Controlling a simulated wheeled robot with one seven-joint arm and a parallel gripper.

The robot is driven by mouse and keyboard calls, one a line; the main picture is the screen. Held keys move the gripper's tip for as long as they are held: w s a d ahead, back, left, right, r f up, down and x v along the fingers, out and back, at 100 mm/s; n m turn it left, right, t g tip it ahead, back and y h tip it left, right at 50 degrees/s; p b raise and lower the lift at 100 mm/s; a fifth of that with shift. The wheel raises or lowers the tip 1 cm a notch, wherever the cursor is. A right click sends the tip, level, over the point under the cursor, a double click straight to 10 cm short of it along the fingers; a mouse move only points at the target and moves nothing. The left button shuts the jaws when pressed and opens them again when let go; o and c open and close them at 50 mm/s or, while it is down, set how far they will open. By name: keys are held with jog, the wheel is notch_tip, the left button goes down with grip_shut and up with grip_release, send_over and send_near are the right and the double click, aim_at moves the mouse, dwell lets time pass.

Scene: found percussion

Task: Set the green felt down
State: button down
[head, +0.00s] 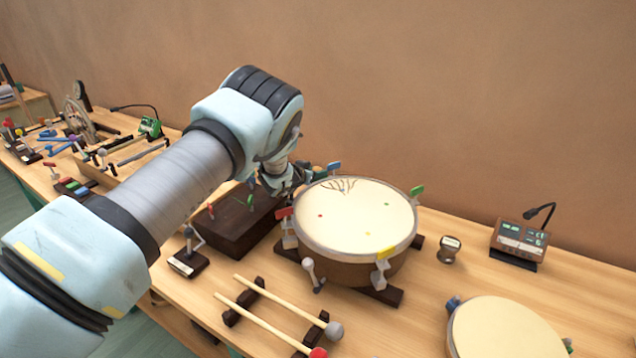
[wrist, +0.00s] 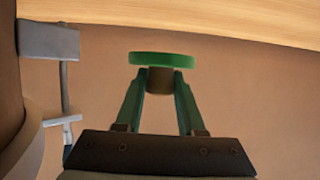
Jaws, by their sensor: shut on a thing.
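The green felt (wrist: 161,59) is a flat green disc with a short brown stub, in the wrist view. My gripper (wrist: 159,86) is shut on the stub, with the disc beyond the fingertips. In the head view my gripper (head: 281,187) is behind the left side of the large drum, above the dark wooden block; I cannot make out the felt there. I cannot tell how far the felt is from the table.
The large drum (head: 355,218) stands close to the right of my gripper, with coloured tuning keys around its rim. A dark block (head: 228,228) lies left of it. Two mallets (head: 280,312) rest in front.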

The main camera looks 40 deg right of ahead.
jog(key=shift+f+p, duration=0.7)
jog(key=shift+f, duration=1.65)
jog(key=shift+f+b, duration=0.4)
jog(key=shift+b, duration=0.1)
jog(key=shift+f, duration=0.1)
